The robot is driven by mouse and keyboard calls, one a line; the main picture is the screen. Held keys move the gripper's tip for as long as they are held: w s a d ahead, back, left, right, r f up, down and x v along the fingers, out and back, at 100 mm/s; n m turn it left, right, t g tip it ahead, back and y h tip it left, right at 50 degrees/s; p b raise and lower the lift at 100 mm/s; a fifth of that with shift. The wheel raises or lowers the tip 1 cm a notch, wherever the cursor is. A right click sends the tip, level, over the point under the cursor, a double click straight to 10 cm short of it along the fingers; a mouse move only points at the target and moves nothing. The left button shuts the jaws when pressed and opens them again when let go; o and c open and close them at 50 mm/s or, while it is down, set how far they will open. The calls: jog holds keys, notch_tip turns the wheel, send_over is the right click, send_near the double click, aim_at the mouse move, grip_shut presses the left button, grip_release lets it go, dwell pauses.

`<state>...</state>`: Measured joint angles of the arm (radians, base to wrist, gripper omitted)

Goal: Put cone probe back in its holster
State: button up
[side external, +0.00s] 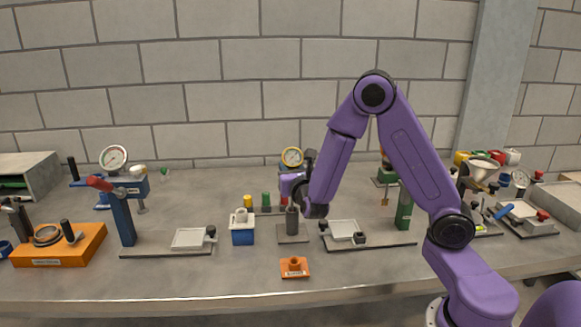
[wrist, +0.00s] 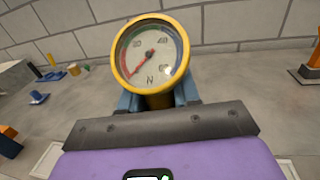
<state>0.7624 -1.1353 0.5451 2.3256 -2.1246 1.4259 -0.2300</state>
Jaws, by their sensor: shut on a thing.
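The cone probe shows as a yellow-rimmed round gauge (side external: 292,157) above my gripper (side external: 292,188) in the side view. In the wrist view the same gauge (wrist: 150,52) faces the camera, with its red needle toward the lower left. My gripper's blue-grey fingers (wrist: 155,101) are shut on the probe just below the dial. A dark upright cylinder (side external: 292,221) stands directly below my gripper on a grey square plate (side external: 292,238); it may be the holster. The probe's tip is hidden, and I cannot tell whether it is inside the cylinder.
A blue box (side external: 242,234) stands close on the left, and a small orange socket block (side external: 295,268) lies in front. A pale tray (side external: 344,231) on a stand base is close on the right. Small coloured cylinders (side external: 266,200) stand behind. The front table strip is mostly clear.

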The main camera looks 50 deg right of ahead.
jog(key=shift+f, duration=2.35)
jog(key=o, duration=1)
jog(key=shift+c, duration=0.2)
jog(key=v, duration=1.7)
jog(key=shift+s+a, duration=0.15)
jog(key=shift+s, duration=0.05)
